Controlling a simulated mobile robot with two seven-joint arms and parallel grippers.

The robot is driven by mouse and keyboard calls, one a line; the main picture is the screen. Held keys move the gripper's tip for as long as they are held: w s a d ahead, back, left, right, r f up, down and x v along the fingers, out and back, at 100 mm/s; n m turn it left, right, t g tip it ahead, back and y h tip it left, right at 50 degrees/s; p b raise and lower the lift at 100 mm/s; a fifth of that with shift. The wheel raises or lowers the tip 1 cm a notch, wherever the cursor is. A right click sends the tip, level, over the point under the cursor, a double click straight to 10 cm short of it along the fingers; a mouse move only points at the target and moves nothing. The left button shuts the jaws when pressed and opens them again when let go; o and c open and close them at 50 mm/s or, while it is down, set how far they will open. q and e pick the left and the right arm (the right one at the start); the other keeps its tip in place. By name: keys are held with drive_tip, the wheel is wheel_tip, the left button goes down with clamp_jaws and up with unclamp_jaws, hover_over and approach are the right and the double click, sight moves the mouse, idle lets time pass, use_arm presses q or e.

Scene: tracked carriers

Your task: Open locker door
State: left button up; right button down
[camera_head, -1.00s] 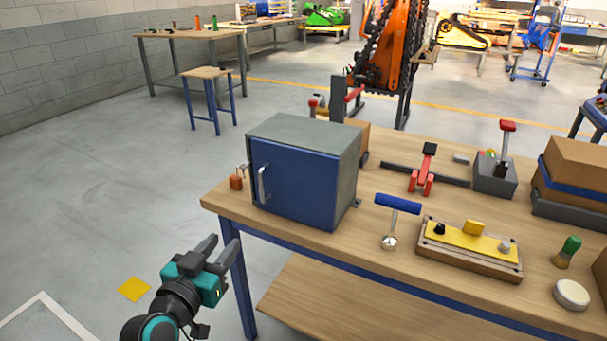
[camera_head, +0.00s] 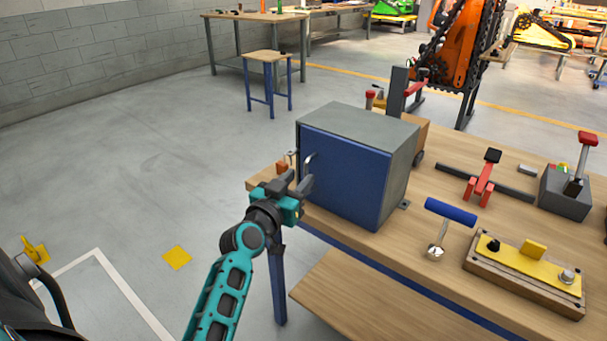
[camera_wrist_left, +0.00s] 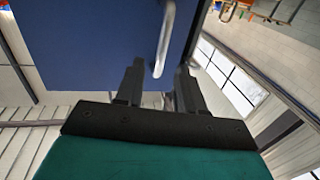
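The locker (camera_head: 365,125) is a grey box with a blue door (camera_head: 345,175), standing on the wooden workbench near its left end. The door looks closed. Its silver bar handle (camera_head: 309,160) is on the left side of the door, its lower part hidden behind my gripper. My left gripper (camera_head: 298,184) is open in front of the door at the handle. In the left wrist view, the handle (camera_wrist_left: 165,40) runs down between the two spread fingers (camera_wrist_left: 160,75) against the blue door (camera_wrist_left: 90,45). I cannot tell whether they touch it. My right gripper is not in view.
The workbench (camera_head: 410,262) also holds a blue-topped T-handle (camera_head: 450,211), a yellow-topped block (camera_head: 520,265), a red clamp (camera_head: 482,180) and a lever box (camera_head: 566,195). A small orange-brown object (camera_head: 282,168) sits left of the locker.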

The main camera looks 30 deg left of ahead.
sight(303, 174)
use_arm(q)
drive_tip(key=shift+w+a, duration=0.2)
drive_tip(key=shift+w, duration=1.4)
drive_tip(key=shift+c, duration=0.4)
clamp_jaws()
